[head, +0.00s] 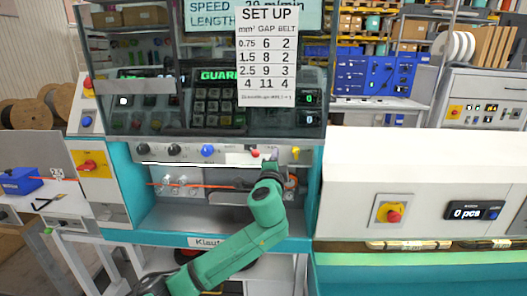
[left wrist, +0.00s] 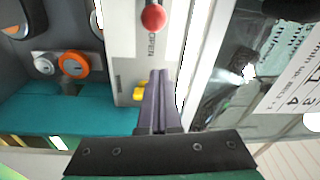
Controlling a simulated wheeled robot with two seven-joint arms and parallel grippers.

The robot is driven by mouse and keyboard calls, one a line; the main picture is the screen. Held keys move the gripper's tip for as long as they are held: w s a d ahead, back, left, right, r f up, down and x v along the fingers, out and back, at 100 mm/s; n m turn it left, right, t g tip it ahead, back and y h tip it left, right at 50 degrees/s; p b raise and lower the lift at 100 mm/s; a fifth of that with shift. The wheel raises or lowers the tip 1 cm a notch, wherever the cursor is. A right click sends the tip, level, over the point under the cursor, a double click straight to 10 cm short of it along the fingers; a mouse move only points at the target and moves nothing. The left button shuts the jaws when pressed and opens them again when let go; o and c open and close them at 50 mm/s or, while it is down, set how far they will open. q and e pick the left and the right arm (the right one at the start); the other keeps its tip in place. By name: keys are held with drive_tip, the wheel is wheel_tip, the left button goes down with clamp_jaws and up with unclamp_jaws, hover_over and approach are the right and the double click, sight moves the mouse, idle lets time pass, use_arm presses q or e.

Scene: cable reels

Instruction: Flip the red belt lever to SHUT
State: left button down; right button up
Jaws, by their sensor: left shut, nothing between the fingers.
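The red belt lever shows in the left wrist view as a round red knob (left wrist: 153,17) on a pale panel strip, with the word OPEN printed beside it. In the head view the red knob (head: 254,153) is small, on the strip below the machine's window. My left gripper (left wrist: 161,74) is shut and empty, its two dark fingers together and pointing toward the lever. Its fingertips are apart from the knob in the picture. In the head view the left gripper (head: 271,163) is at the panel, just right of the lever, partly hidden by my green wrist. The right gripper is not in view.
A yellow knob (left wrist: 139,93) sits close beside my fingers. Black and blue dials (head: 207,150) line the strip to the left. An orange cable (head: 215,185) runs across the bay below. A set-up sheet (head: 267,55) hangs over the window. A red stop button (head: 394,215) is at right.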

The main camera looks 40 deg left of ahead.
sight(256, 154)
use_arm(q)
drive_tip(key=a, duration=0.1)
drive_tip(key=a+p, duration=0.1)
drive_tip(key=s+a+p, duration=0.1)
drive_tip(key=shift+a+f, duration=0.3)
drive_tip(key=shift+a, duration=0.1)
drive_tip(key=shift+w, duration=0.1)
